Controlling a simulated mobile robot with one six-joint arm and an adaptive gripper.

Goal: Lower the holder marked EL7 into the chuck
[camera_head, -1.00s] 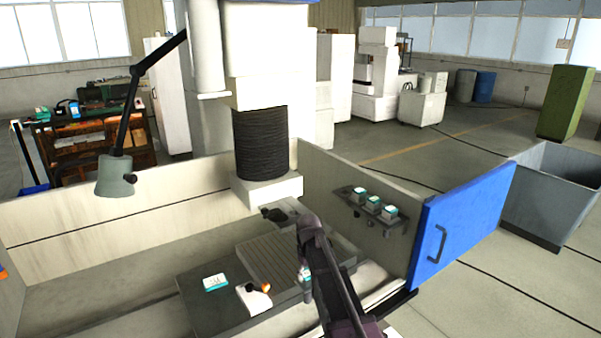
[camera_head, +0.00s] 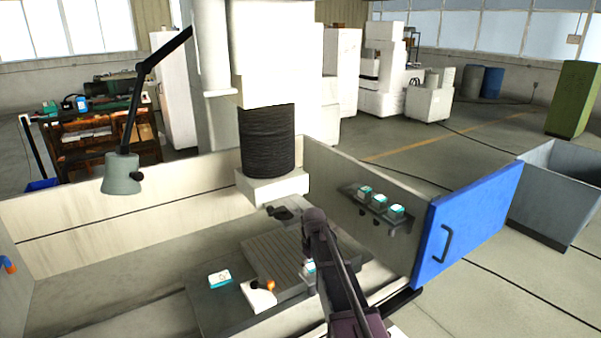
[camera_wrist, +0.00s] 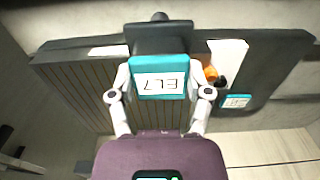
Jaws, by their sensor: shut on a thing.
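My gripper (camera_wrist: 160,92) is shut on the holder marked EL7 (camera_wrist: 160,77), a block with a teal-edged white label that reads upside down in the wrist view. A dark body sticks out beyond the label. In the head view the holder (camera_head: 309,268) is small and partly hidden by my arm, beside the grooved plate (camera_head: 270,255). Left of it is a white block (camera_head: 262,296) with an orange knob (camera_head: 271,285), possibly the chuck; the knob also shows in the wrist view (camera_wrist: 210,73). I cannot tell the holder's height above the table.
Another teal-and-white block (camera_head: 219,279) lies on the dark table (camera_head: 225,312). Several similar blocks stand on a wall shelf (camera_head: 378,212) at right. The machine head (camera_head: 272,187) hangs behind the plate. A lamp (camera_head: 122,174) and blue door (camera_head: 470,225) flank the tank.

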